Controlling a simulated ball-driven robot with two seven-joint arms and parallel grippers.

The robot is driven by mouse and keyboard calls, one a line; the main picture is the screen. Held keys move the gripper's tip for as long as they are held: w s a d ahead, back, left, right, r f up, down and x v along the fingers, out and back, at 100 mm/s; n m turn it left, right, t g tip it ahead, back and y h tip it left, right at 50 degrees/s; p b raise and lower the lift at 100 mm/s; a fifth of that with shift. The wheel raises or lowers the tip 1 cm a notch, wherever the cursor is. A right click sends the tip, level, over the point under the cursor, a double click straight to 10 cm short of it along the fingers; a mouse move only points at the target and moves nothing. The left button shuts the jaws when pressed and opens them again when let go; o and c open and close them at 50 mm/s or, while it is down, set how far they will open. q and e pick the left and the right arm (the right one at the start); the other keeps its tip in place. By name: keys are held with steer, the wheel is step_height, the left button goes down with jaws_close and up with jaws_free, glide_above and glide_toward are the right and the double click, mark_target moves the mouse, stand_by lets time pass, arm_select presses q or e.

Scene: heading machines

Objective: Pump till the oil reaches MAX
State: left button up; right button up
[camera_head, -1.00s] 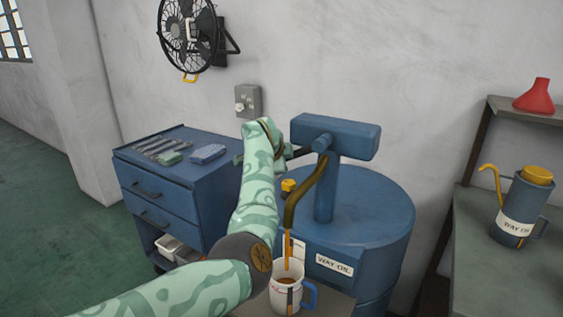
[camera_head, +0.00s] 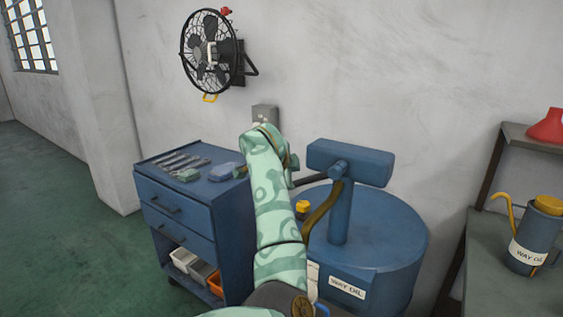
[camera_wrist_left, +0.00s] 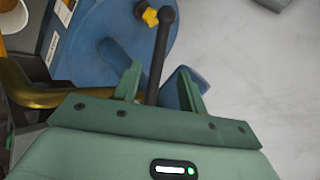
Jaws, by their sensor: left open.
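The blue pump (camera_head: 340,205) stands on a blue oil drum (camera_head: 395,235), with a brass spout (camera_head: 320,210) that curves down behind my arm. Its dark handle (camera_head: 313,180) points left toward my left gripper (camera_head: 292,164). In the left wrist view, my left gripper (camera_wrist_left: 161,85) is open, and the dark handle (camera_wrist_left: 161,50) with its round end runs across the gap between the fingers. I cannot tell whether they touch it. A white mug (camera_wrist_left: 13,17) is cut off at the corner of that view; the oil level and MAX mark cannot be read. My right gripper is out of view.
A blue tool cabinet (camera_head: 180,215) stands left of the drum. A yellow cap (camera_head: 302,207) sits on the drum. An oil can (camera_head: 535,235) stands on the right bench. A fan (camera_head: 210,50) and a grey switch box (camera_head: 264,114) are on the wall.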

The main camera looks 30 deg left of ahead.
arm_select(q)
steer(key=p+v, duration=0.1)
steer(key=v, duration=0.3)
steer(key=shift+s+r, duration=0.2)
steer(key=shift+s, duration=0.15)
stand_by(0.7)
